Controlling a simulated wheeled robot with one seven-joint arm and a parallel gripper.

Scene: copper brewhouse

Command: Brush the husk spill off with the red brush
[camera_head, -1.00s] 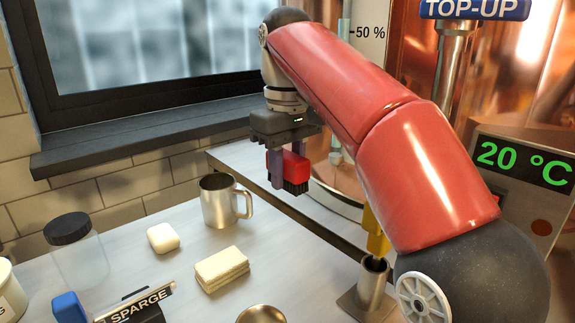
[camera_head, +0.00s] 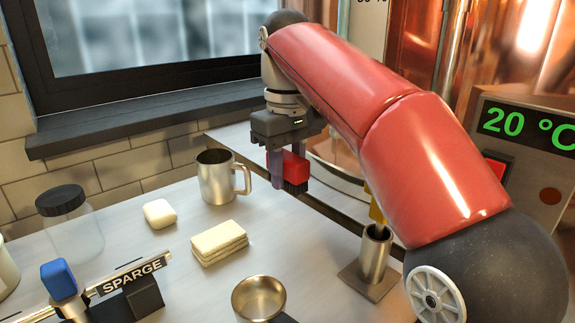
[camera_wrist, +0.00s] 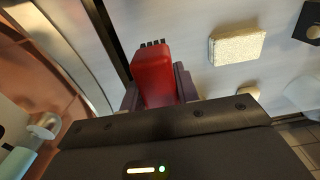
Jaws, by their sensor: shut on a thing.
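My gripper (camera_head: 288,172) is shut on the red brush (camera_head: 295,163), which has dark bristles pointing down. It holds the brush in the air near the far edge of the metal table, to the right of the steel mug. In the wrist view the red brush (camera_wrist: 155,78) sits between the fingers, with dark bristle tips at its far end. I cannot make out the husk spill in any view.
A steel mug (camera_head: 214,180), a white block (camera_head: 159,213), a stack of pale pads (camera_head: 218,243), a glass jar (camera_head: 72,230), a steel bowl (camera_head: 259,299) and a SPARGE sign with a blue-knobbed lever (camera_head: 59,277) stand on the table (camera_head: 190,265). A steel cylinder holder (camera_head: 375,255) stands at right.

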